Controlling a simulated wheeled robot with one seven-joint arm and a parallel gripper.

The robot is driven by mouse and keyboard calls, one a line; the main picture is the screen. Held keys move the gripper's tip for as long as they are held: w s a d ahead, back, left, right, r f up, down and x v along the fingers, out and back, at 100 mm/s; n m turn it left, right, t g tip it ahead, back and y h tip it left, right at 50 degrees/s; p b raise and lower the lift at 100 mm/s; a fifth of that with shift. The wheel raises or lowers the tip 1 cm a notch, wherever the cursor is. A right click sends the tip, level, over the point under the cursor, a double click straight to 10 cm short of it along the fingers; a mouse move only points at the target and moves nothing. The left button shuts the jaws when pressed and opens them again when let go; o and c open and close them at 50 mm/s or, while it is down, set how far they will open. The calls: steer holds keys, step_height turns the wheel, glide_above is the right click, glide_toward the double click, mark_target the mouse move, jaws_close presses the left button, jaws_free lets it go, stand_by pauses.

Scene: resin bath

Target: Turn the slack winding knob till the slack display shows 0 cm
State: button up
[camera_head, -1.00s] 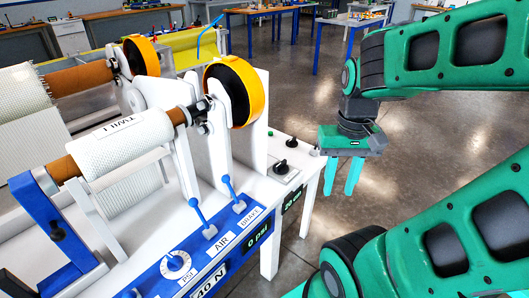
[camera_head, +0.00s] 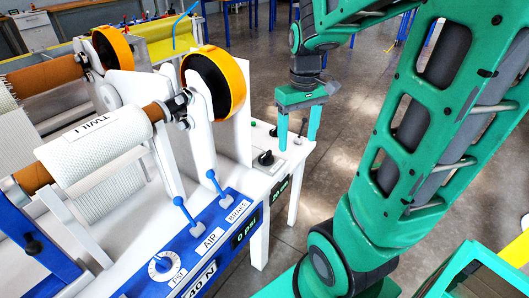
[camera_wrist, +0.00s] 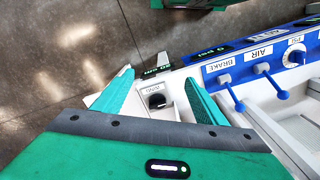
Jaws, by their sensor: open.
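A black knob (camera_head: 265,158) sits on a small plate on the white top at the machine's right end. In the wrist view the black knob (camera_wrist: 157,100) shows between my finger lines, with a small label beside it. The slack display (camera_head: 283,185) is on the end's front face below the knob; it seems to read 20 cm, in small green digits. It also shows in the wrist view (camera_wrist: 160,71), upside down. My gripper (camera_head: 298,142) is open and empty, fingers pointing down, above and right of the knob, apart from it as far as I can tell.
Two blue levers, AIR (camera_head: 188,214) and BRAKE (camera_head: 217,187), stand left of the knob. A PSI dial (camera_head: 162,264) and a 0 psi display (camera_head: 246,233) are on the blue panel. An orange-rimmed wheel (camera_head: 213,82) rises behind. The floor to the right is open.

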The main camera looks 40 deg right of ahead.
mark_target(266, 153)
steer(key=w+f+n, duration=0.3)
steer(key=w, duration=0.5)
steer(key=w+f+n, duration=0.2)
steer(key=w+f, duration=0.1)
steer(key=w, duration=0.4)
steer(key=f, duration=1)
steer(key=shift+w+d+f, duration=0.1)
steer(key=shift+d, duration=0.15)
steer(key=shift+c, duration=0.6)
steer(key=c, duration=0.9)
